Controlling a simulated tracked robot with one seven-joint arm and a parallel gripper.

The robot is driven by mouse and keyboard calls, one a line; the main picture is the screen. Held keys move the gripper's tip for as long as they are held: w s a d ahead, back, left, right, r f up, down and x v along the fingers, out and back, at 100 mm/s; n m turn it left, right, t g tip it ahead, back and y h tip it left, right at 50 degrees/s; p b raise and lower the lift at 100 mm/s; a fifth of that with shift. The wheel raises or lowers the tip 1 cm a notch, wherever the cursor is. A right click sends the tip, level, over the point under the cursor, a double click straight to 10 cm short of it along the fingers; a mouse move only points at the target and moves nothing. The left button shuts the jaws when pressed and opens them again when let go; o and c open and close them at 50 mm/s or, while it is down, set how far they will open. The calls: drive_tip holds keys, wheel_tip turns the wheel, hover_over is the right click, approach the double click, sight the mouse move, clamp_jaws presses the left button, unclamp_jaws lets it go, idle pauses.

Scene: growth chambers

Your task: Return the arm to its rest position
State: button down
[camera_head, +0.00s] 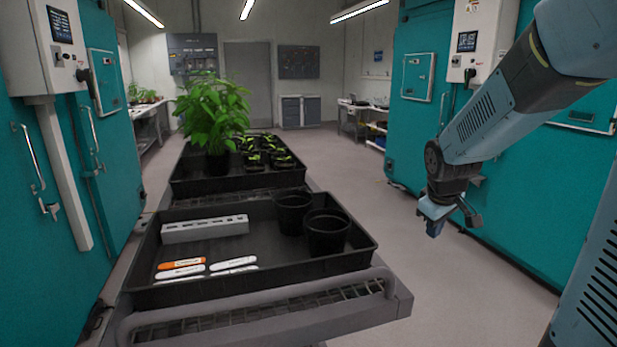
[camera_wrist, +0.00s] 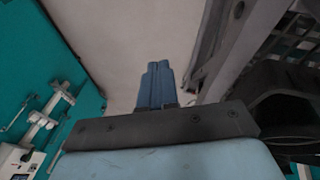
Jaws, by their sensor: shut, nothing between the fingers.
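My arm reaches in from the upper right in the head view. My gripper (camera_head: 434,228) hangs at its end, pointing down, to the right of the cart and over the open floor. In the wrist view the blue fingers of my gripper (camera_wrist: 158,82) are together with nothing between them. The gripper is apart from the cart and from the things on it.
A rear tray (camera_head: 181,186) holds a leafy plant (camera_head: 212,112) and seedlings. Teal chambers (camera_head: 545,190) flank the aisle.

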drive_tip(key=s+a+r+m, duration=0.2)
drive_tip(key=s+r, duration=0.1)
drive_tip(key=s, duration=0.3)
drive_tip(key=s+a+r+m+t+y, duration=0.1)
drive_tip(key=s+a+r+m, duration=0.1)
drive_tip(key=s, duration=0.5)
drive_tip(key=s+a+r+m, duration=0.1)
drive_tip(key=s+r, duration=0.4)
drive_tip(key=s, duration=0.2)
drive_tip(key=shift+s+a+m+y, duration=0.25)
drive_tip(key=shift+a+m+y, duration=0.05)
drive_tip(key=shift+a+m, duration=0.1)
